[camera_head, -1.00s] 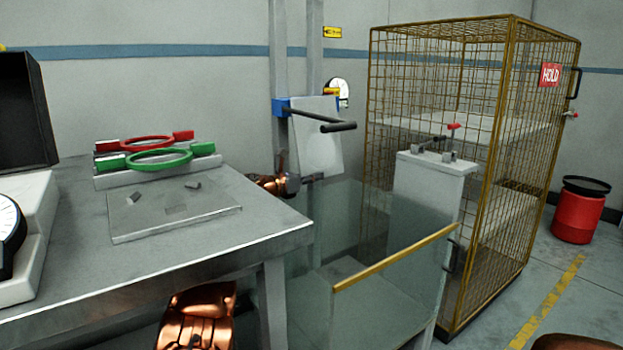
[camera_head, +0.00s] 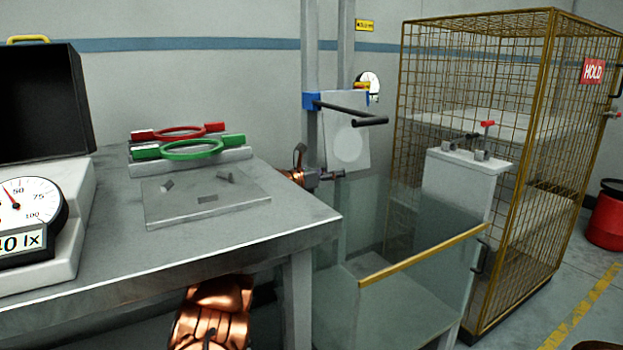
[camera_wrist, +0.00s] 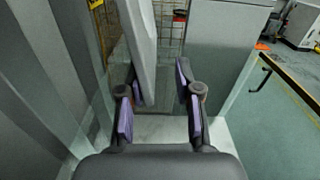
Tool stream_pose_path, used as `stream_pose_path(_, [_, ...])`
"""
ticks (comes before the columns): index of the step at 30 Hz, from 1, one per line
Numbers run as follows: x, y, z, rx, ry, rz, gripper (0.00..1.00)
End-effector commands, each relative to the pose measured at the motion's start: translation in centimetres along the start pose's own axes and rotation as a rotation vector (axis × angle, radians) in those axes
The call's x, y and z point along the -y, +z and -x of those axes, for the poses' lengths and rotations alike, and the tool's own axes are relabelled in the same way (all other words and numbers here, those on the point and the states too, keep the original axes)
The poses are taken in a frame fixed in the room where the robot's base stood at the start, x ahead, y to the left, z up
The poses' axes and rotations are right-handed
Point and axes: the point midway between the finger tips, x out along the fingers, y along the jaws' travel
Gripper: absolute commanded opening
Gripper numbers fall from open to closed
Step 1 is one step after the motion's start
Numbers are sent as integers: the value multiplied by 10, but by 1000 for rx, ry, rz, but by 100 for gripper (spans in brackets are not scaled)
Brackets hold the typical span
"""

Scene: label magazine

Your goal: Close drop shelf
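A pale panel (camera_head: 348,130), which looks like the drop shelf, hangs steeply down beside a blue bracket (camera_head: 309,101) on a grey post. A black bar handle (camera_head: 352,113) sticks out in front of it. My gripper (camera_head: 338,175) is at the panel's lower edge, partly hidden behind the bench corner. In the wrist view my gripper (camera_wrist: 158,105) has its two fingers wide apart. The panel (camera_wrist: 140,40) reaches down close to the inner side of the left finger. I cannot tell whether they touch.
A metal bench (camera_head: 100,255) with red and green ring holders (camera_head: 190,148) and a meter (camera_head: 30,225) fills the left. A clear-walled bin with a yellow rail (camera_head: 425,257) stands below the panel. A white pedestal (camera_head: 460,195) and a wire cage (camera_head: 540,180) stand right.

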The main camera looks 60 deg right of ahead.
Motion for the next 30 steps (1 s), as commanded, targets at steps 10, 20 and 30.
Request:
stream_pose_path(10, [-1, -1, 40, -1, 5, 1, 33])
stream_pose_path(20, [0, -1, 75, 0, 2, 1, 33])
stream_pose_path(30, [0, -1, 87, 0, 2, 1, 33])
